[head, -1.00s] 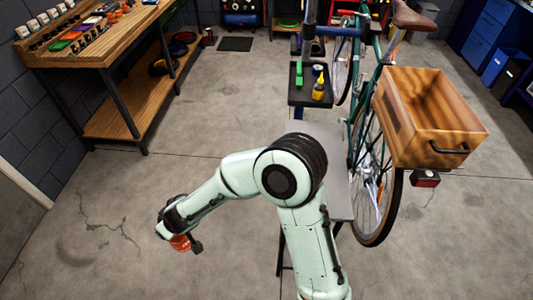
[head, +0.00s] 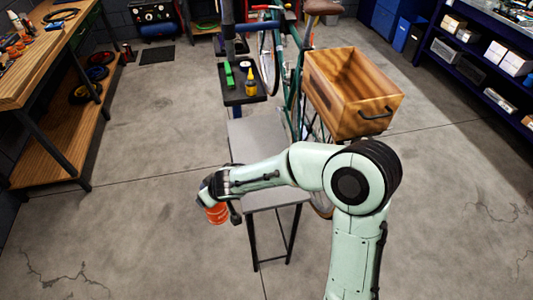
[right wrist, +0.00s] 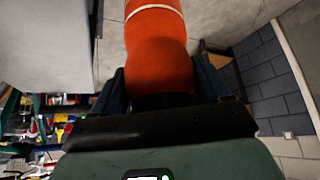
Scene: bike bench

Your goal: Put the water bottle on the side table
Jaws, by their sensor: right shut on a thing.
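The water bottle (head: 217,214) is orange-red. My right gripper (head: 222,196) is shut on it and holds it off the floor; in the right wrist view the bottle (right wrist: 158,65) stands out between the two fingers (right wrist: 160,92). The side table (head: 256,141) is a grey top on thin dark legs, partly hidden behind my right arm. In the head view the bottle shows just left of the table's near part, apart from its top. A pale grey surface, probably the tabletop (right wrist: 48,40), fills the upper left of the right wrist view. My left gripper is not in view.
A bicycle with a wooden crate (head: 335,105) stands right of and behind the table. A small dark tray (head: 236,98) with a green item and a yellow bottle (head: 251,82) is beyond the table. A wooden workbench (head: 40,70) stands at left. The floor (head: 130,215) at left is clear.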

